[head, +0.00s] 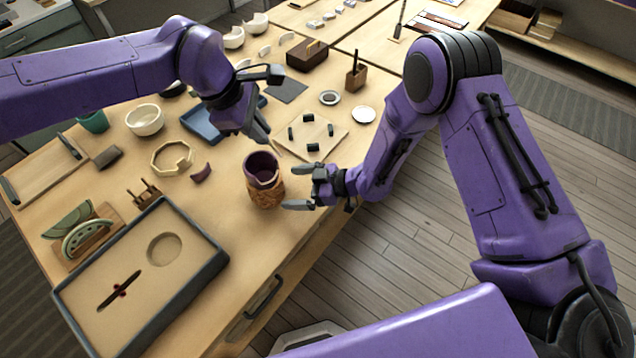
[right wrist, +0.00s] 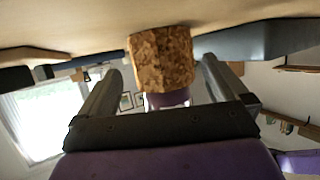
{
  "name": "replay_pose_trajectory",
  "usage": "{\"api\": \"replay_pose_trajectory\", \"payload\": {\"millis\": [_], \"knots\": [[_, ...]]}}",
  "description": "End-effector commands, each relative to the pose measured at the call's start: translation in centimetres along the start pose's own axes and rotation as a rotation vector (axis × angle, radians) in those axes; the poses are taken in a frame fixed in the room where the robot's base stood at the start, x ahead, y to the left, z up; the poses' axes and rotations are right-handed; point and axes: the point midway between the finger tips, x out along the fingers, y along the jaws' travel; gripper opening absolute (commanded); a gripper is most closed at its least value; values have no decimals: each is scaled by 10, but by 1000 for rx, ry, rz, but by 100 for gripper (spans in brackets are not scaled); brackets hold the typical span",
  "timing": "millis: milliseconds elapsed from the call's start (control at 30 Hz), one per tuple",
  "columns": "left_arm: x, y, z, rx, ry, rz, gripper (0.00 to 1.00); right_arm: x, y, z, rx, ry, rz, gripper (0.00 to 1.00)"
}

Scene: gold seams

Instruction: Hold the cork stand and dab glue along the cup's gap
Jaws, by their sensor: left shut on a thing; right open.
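The cork stand (head: 265,194) stands upright near the table's front edge, with the broken purple cup (head: 261,166) on it. The cup's rim is uneven, with a notch. My right gripper (head: 300,187) is open just right of the stand, its fingertips close to the cork. In the right wrist view the cork stand (right wrist: 162,60) shows upside down between the lines of the two fingers, and part of the cup (right wrist: 167,99) shows below it. My left gripper (head: 262,134) is above and behind the cup, apart from it. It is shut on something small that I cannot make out.
A dark-rimmed tray (head: 215,265) fills the front left. A pale board (head: 330,134) with small black blocks lies behind my right gripper. Bare table surrounds the stand.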

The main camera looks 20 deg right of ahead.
Motion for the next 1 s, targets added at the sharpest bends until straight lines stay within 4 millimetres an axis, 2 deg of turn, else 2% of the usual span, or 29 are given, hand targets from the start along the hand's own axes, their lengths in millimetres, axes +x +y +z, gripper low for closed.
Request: {"api": "replay_pose_trajectory", "payload": {"millis": [100,200,533,567,600,667,700,1000], "knots": [[0,0,0,0,0,0,0,21,-1,0,-1,-1,-2,100],[0,0,0,0,0,0,0,31,0,0,1,0,-1,100],[0,0,0,0,0,0,0,37,0,0,2,0,0,100],[0,0,0,0,0,0,0,37,0,0,2,0,0,94],[0,0,0,0,0,0,0,37,0,0,2,0,1,80],[0,0,0,0,0,0,0,36,0,0,2,0,0,61],[0,0,0,0,0,0,0,36,0,0,2,0,0,54],[0,0,0,0,0,0,0,36,0,0,2,0,1,54]]}}
